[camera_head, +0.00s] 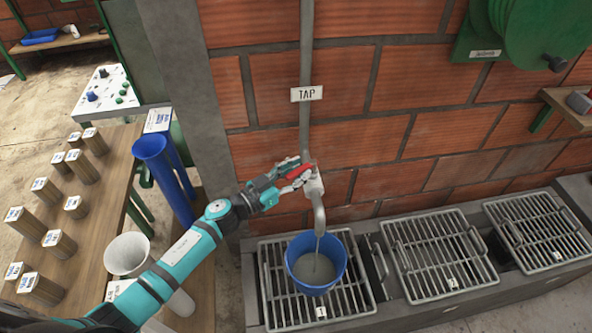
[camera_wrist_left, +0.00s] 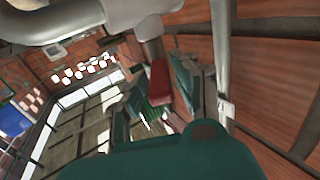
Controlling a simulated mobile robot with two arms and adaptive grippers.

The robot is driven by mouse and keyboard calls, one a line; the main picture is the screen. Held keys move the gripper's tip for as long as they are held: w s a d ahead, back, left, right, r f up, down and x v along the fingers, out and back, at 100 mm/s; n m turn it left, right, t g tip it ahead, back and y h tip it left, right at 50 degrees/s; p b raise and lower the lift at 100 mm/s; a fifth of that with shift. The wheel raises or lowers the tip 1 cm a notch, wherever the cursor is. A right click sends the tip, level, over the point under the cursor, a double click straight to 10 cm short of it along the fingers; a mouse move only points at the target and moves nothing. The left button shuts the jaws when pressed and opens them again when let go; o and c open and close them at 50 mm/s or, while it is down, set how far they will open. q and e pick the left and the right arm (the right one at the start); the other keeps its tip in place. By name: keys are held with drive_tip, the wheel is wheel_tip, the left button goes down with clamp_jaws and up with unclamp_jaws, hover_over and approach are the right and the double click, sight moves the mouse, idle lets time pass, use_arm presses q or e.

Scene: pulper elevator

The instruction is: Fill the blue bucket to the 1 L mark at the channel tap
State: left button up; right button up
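The blue bucket (camera_head: 341,262) stands upright on the left metal grate under the tap spout (camera_head: 319,214). A thin stream runs from the spout into it, and grey-looking water (camera_head: 313,268) covers its bottom. I cannot read a 1 L mark from here. The tap's red lever (camera_head: 297,171) sits at my left gripper (camera_head: 291,173), up against the pipe. In the left wrist view the red lever (camera_wrist_left: 159,82) lies between the green fingers (camera_wrist_left: 158,90). I cannot tell whether they are shut on it. My right gripper is not in view.
Two more grates (camera_head: 436,255) (camera_head: 543,230) lie along the channel to the right, empty. A green hose reel (camera_head: 530,35) hangs on the brick wall. On the left, a wooden table (camera_head: 100,215) holds several labelled blocks. A blue cylinder (camera_head: 165,175) and white funnel (camera_head: 127,254) stand beside my left arm.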

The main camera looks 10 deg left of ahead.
use_arm(q)
drive_tip(key=shift+o, duration=0.9)
drive_tip(key=v, duration=1.2)
drive_tip(key=shift+r, duration=0.1)
